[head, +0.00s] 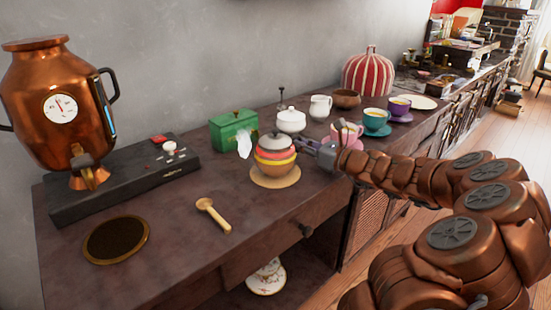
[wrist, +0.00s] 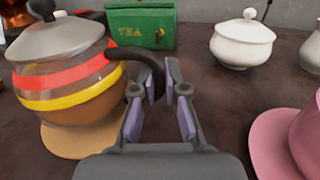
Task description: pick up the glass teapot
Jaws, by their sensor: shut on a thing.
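The glass teapot (head: 275,160) has a grey lid and red and yellow bands, with brown liquid inside. It stands upright over a round tan mat (head: 290,181) on the dark counter; I cannot tell whether it touches the mat. In the wrist view the teapot (wrist: 75,75) is at the left, its dark handle curving in between my fingers. My gripper (head: 308,145) reaches in from the right and is shut on the handle. The gripper also shows in the wrist view (wrist: 166,92). The teapot's far side is hidden.
A green tea box (head: 232,131) and a white lidded pot (head: 291,120) stand behind. A pink cup (head: 347,133) is close beside my gripper at the right. A wooden spoon (head: 213,214) lies in front left. The counter's front right is mostly clear.

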